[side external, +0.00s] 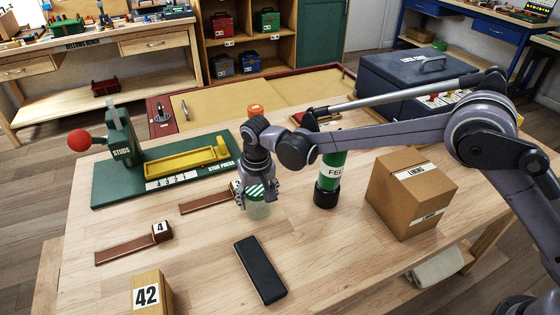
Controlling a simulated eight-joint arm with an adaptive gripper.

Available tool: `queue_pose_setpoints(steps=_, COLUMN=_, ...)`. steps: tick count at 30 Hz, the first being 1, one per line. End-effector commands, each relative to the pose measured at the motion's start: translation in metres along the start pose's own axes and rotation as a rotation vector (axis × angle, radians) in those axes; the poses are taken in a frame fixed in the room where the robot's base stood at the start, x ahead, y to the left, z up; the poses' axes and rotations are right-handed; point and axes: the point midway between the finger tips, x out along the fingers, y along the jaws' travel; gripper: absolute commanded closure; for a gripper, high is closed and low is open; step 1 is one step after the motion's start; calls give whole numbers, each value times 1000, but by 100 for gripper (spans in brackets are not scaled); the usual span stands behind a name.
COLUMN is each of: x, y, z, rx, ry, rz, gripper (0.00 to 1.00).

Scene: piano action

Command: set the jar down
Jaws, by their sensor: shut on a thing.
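The jar (258,210) is a small, pale, see-through container at the middle of the wooden table. My gripper (257,198) is shut on it from above, and the fingers and a green-and-white striped part hide its upper portion. The jar looks upright. Its base is close to the table top, but I cannot tell whether it touches. A dark flat block (260,270) lies just in front of it.
A green cylinder marked FEL (330,175) stands right of my gripper, with a cardboard box (410,193) beyond. A hammer marked 4 (135,242) and a block marked 42 (150,293) are at left. The green stud press (120,150) stands behind. The front right table is clear.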

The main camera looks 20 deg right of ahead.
Motion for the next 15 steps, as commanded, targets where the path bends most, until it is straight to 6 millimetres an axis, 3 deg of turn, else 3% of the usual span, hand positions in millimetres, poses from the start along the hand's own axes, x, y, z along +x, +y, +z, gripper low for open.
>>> queue_pose_setpoints(steps=11, x=4, y=0, z=0, rx=0, ry=0, rz=0, gripper=72)
queue_pose_setpoints(steps=12, x=4, y=0, z=0, rx=0, ry=0, rz=0, gripper=22)
queue_pose_setpoints(steps=13, x=4, y=0, z=0, rx=0, ry=0, rz=0, gripper=13)
queue_pose_setpoints(steps=15, x=4, y=0, z=0, rx=0, ry=0, rz=0, gripper=11)
